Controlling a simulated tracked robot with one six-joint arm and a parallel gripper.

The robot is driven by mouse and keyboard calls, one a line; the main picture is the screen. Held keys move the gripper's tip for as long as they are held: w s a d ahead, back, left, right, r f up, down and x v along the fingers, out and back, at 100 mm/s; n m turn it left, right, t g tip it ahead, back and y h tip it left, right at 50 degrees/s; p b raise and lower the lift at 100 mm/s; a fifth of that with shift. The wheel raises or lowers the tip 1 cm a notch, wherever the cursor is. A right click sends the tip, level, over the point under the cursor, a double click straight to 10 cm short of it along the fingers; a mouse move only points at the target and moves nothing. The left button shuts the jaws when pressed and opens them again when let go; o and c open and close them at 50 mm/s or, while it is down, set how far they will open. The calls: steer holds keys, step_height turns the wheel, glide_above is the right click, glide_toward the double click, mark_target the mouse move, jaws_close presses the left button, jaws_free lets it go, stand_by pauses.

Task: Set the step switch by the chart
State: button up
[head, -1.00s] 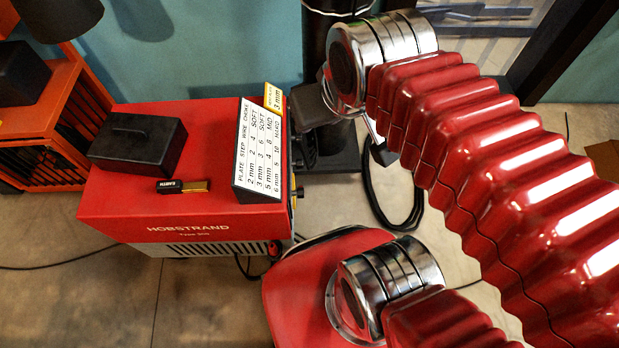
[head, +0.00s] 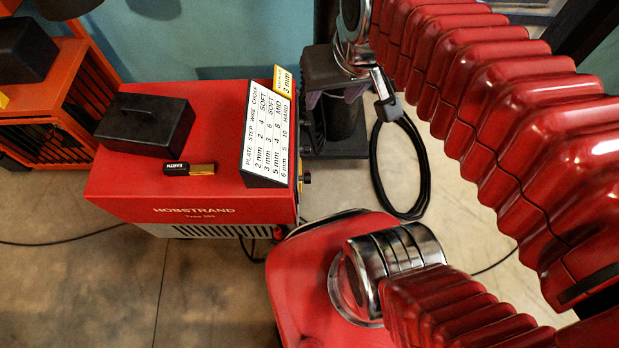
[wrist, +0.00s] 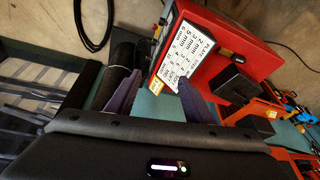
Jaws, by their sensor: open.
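The red welding machine (head: 120,194) stands left of centre in the head view and also shows in the wrist view (wrist: 216,50). The white chart (head: 266,135) on its top lists plate, step, wire and choke; it shows in the wrist view (wrist: 182,50). A yellow tag (head: 285,80) at the chart's end reads 3 mm. Small knobs (head: 305,178) show edge-on at the machine's right side; the step switch's face and setting are hidden. My gripper (wrist: 158,100) is open and empty, its purple fingers apart. In the head view it hangs right of the machine, partly behind my arm.
A black box (head: 145,125) and a small block labelled EARTH (head: 190,168) lie on the machine. An orange cage-like unit (head: 52,115) stands at left. A coiled black cable (head: 378,180) lies on the floor at right. Open floor shows in front of the machine.

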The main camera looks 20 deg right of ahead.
steer(key=w+d+f+m+g+y, duration=0.2)
steer(key=w+d+f+m+y, duration=0.15)
steer(key=f, duration=0.45)
steer(key=w+d+f+m+g+y, duration=0.25)
steer(key=w+f, duration=0.25)
steer(key=f, duration=0.4)
steer(key=w+d+f+m+g+y, duration=0.2)
steer(key=w+d+f+m+y, duration=0.15)
steer(key=f, duration=0.45)
steer(key=m+t+y, duration=0.8)
steer(key=m, duration=0.4)
glide_toward(310, 178)
steer(key=d+f, duration=0.2)
steer(key=d, duration=0.2)
steer(key=shift+s+r+h, duration=0.1)
steer(key=shift+s+h, duration=0.15)
steer(key=x, duration=1.4)
steer(key=shift+d, duration=0.1)
steer(key=c, duration=1)
